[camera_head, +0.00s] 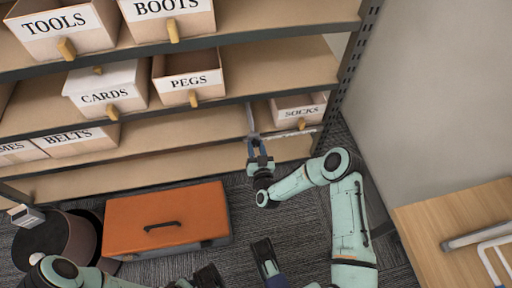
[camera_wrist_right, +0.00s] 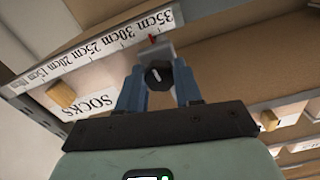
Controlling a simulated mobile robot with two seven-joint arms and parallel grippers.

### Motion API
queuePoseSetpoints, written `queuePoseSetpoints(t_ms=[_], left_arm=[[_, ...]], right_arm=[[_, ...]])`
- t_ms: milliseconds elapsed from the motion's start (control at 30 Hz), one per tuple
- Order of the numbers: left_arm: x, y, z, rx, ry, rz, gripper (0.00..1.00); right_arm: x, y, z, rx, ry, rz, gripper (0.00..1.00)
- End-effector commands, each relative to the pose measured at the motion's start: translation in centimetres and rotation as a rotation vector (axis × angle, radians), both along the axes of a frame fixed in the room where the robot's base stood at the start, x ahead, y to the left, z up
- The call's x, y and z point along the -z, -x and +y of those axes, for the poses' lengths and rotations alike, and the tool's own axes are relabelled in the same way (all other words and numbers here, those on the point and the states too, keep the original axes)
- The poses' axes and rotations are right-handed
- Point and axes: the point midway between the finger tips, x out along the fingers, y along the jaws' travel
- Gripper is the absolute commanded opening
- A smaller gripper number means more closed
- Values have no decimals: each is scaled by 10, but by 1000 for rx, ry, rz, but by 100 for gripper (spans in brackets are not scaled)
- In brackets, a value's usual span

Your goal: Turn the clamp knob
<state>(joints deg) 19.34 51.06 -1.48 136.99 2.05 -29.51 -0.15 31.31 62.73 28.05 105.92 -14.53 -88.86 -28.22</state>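The clamp knob (camera_wrist_right: 158,76) is a dark round knob with a white mark, seen end-on in the right wrist view. It sits on a grey clamp body (camera_wrist_right: 160,50) at the shelf edge, next to a ruler strip (camera_wrist_right: 100,44). A red pointer shows at the ruler's edge. My right gripper (camera_wrist_right: 160,82) has its blue fingers on either side of the knob; contact is not clear. In the head view my right gripper (camera_head: 258,146) is at the lower shelf, where it hides the knob. My left gripper (camera_head: 237,264) is low in the head view, fingers apart, empty.
Labelled bins fill the shelves; the SOCKS bin (camera_head: 299,109) is right of the right gripper. An orange toolbox (camera_head: 166,219) and a round dark bin (camera_head: 52,240) stand on the carpet. A wooden table (camera_head: 450,222) is at the right.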

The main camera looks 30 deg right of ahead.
Motion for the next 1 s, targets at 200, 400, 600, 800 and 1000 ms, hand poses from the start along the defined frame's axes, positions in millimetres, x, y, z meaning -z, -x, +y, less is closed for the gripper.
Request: queuePoseSetpoints(t_ms=[200,400,600,800,1000], left_arm=[[-2,-2,0,0,0,-5,43],[-9,-10,-1,2,-2,-34,43],[-23,-26,-4,6,-4,-86,43],[-38,-42,-6,9,-8,-140,43],[-50,-54,-8,10,-9,-184,43]], right_arm=[[0,0,0,-1,15,5,4],[-1,0,1,-1,87,23,4],[-2,0,1,-3,230,59,4],[-1,1,0,-3,412,106,4],[-1,1,0,-3,596,155,4]])
